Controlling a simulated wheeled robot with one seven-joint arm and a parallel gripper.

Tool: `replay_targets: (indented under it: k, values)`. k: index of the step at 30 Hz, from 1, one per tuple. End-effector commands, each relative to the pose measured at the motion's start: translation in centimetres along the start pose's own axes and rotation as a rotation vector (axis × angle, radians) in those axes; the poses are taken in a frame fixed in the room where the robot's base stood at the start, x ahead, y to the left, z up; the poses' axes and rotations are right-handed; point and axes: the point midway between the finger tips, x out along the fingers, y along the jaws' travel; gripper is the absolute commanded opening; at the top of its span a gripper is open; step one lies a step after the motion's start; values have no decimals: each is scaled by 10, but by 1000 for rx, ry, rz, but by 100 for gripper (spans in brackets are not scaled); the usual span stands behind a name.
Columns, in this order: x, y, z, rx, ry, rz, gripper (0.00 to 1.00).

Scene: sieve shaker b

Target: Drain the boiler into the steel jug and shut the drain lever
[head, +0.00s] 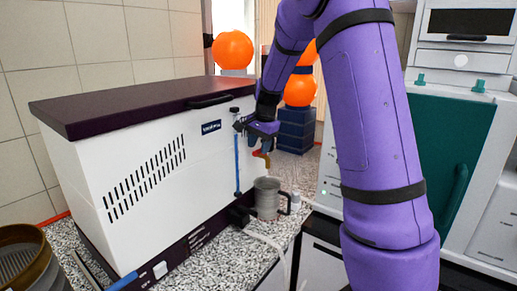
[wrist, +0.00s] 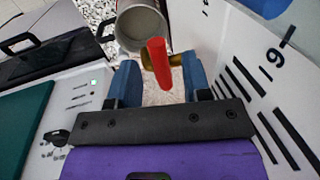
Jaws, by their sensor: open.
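The boiler (head: 150,165) is a long white box with a dark lid and a blue level tube (head: 237,160) on its front. Its brass drain tap with a red lever (head: 262,155) sticks out near the right end. The red lever shows large in the wrist view (wrist: 158,62). The steel jug (head: 267,200) stands upright on the counter below the tap; its open mouth shows in the wrist view (wrist: 142,28). My gripper (head: 264,138) is just above the tap. In the wrist view my open gripper (wrist: 160,82) has one blue finger on each side of the lever. I cannot tell whether water flows.
A white cabinet with a teal door (head: 445,150) stands at the right. A sieve stack (head: 25,258) is at the lower left. Orange balls (head: 232,50) and dark blue blocks (head: 296,130) are behind. A pale hose (head: 268,240) hangs over the counter edge.

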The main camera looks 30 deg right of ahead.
Motion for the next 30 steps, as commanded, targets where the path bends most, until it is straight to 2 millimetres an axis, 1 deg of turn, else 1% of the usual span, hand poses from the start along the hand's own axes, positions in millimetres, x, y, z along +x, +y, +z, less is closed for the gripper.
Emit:
replay_targets:
  k: [1, 4, 14, 17, 18, 20, 30]
  values:
    - [5, 0, 0, 1, -1, 2, 44]
    - [11, 0, 0, 0, 0, 1, 44]
    - [14, 0, 0, -1, 0, 0, 44]
    - [14, 0, 0, -1, 0, 0, 24]
    - [14, 0, 0, -1, 0, 0, 14]
    - [14, 0, 0, -1, 0, 0, 1]
    - [13, 2, 0, -30, -5, 0, 0]
